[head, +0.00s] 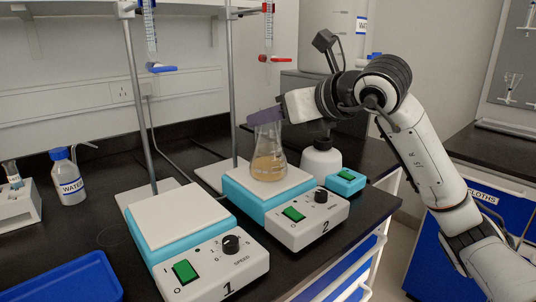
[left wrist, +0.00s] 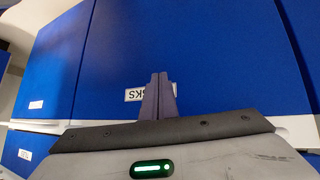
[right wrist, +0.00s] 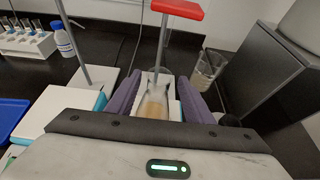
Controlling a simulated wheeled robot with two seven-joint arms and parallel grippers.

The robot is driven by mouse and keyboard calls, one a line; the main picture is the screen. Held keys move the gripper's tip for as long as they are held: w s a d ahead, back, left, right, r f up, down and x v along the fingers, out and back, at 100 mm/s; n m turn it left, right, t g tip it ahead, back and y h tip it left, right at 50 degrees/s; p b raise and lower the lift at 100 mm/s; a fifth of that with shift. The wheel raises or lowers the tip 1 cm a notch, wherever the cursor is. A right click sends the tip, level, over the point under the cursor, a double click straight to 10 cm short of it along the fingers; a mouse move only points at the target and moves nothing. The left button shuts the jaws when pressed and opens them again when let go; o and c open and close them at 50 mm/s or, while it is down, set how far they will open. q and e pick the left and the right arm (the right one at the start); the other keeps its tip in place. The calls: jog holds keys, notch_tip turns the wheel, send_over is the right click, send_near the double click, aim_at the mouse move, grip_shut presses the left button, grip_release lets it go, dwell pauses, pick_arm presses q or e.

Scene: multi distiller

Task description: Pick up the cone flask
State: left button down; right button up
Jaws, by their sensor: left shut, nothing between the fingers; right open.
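The cone flask (head: 268,160) is clear glass with amber liquid. It stands upright on the white plate of stirrer 2 (head: 236,188). My right gripper (head: 264,116) is at the flask's neck, with its purple fingers open. In the right wrist view the flask (right wrist: 155,106) shows between the two spread fingers of that gripper (right wrist: 160,80); I cannot tell whether either finger touches the glass. My left gripper (left wrist: 157,95) is shut and empty in front of blue drawer fronts (left wrist: 215,60). It is outside the head view.
Stirrer 1 (head: 180,222) has an empty plate. Stand rods (head: 229,80) with a red-valved burette (head: 269,35) rise behind the flask. A white bottle (head: 321,160) stands close right. A beaker (right wrist: 208,68) shows beyond the right finger. A water bottle (head: 69,180) and blue tray (head: 65,278) are left.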

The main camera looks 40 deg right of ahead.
jog(key=x, duration=0.5)
jog(key=shift+a, duration=0.1)
grip_shut()
